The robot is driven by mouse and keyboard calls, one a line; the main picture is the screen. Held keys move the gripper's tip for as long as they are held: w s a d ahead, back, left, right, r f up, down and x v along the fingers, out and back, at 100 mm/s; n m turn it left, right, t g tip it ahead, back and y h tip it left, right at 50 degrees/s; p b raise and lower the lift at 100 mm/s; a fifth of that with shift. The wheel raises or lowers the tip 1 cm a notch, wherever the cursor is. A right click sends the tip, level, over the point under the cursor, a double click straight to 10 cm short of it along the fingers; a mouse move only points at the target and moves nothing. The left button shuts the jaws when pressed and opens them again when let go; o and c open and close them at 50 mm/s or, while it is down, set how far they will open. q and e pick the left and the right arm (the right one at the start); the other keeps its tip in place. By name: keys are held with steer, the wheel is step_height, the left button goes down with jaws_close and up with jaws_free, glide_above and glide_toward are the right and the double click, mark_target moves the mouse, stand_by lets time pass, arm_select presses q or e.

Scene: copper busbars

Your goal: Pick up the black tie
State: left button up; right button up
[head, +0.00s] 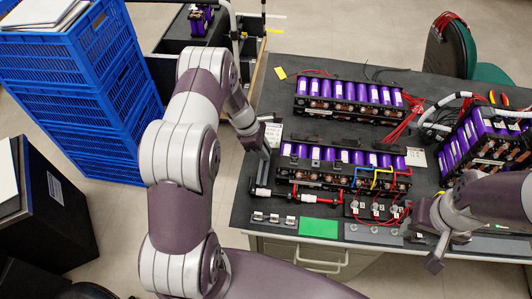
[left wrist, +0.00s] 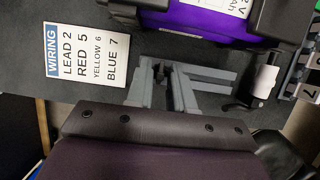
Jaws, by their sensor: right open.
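I cannot single out a black tie for certain. Thin black strands (head: 372,73) lie on the dark table (head: 250,215) behind the rear battery pack. My left gripper (head: 264,138) is low over the table's left part, beside the front purple battery pack (head: 345,157). Its grey fingers also show in the left wrist view (left wrist: 180,85); no held object is visible, and their gap is unclear. A black piece with a white label (left wrist: 264,78) lies right of these fingers. My right gripper (head: 436,240) is open over the table's front right.
A wiring card (left wrist: 82,52) lies left of the left fingers. The front pack carries coloured wires; another pack (head: 350,98) stands behind it and one (head: 480,140) at right. A green pad (head: 319,227) lies at the front edge. Blue crates (head: 80,85) stand at left.

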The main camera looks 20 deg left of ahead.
arm_select(q)
jaws_close()
